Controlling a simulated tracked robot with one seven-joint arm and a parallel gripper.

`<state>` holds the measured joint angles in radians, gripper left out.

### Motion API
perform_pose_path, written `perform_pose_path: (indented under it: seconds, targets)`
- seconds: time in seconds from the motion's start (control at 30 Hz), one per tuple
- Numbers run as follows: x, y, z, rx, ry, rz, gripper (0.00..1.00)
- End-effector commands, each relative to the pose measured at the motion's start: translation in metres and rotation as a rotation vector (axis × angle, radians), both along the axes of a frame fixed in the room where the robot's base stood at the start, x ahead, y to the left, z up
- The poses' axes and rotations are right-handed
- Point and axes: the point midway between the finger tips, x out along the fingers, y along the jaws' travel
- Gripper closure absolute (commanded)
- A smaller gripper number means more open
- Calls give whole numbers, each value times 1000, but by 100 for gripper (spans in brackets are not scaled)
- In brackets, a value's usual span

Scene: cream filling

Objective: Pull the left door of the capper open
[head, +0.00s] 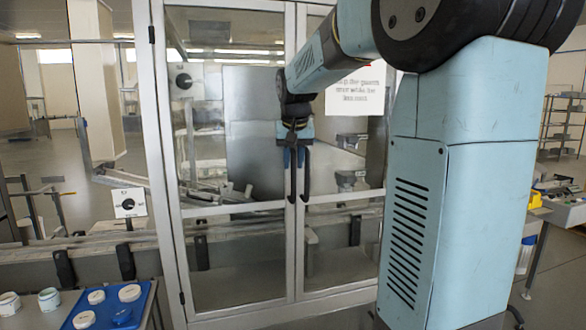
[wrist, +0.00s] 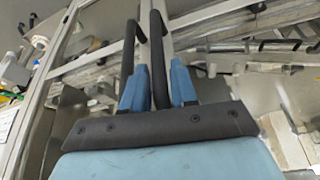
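The capper is a metal-framed cabinet with two glazed doors. Its left door (head: 228,130) appears shut, its frame meeting the right door (head: 345,225) at the middle post. Two dark upright bar handles stand side by side there: the left door's handle (head: 293,180) and the right door's handle (head: 306,178). My gripper (head: 295,157) is at these handles.
A blue tray (head: 146,306) with white lids and jars beside it is at the lower left. A control knob box (head: 129,203) and conveyor rails stand left of the capper. A paper sign (head: 356,92) hangs on the right door.

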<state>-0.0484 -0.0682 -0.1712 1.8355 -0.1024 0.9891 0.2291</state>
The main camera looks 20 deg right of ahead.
Motion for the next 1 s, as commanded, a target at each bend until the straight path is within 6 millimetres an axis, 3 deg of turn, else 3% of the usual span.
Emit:
perform_pose_path:
  seconds: [0.23, 0.6, 0.9, 1.0]
  targets:
    - [9, -3, -22, 0, 0, 0, 73]
    - [10, -3, -26, 0, 0, 0, 73]
    - [10, -3, -25, 0, 0, 0, 100]
    - [10, -3, -25, 0, 0, 0, 100]
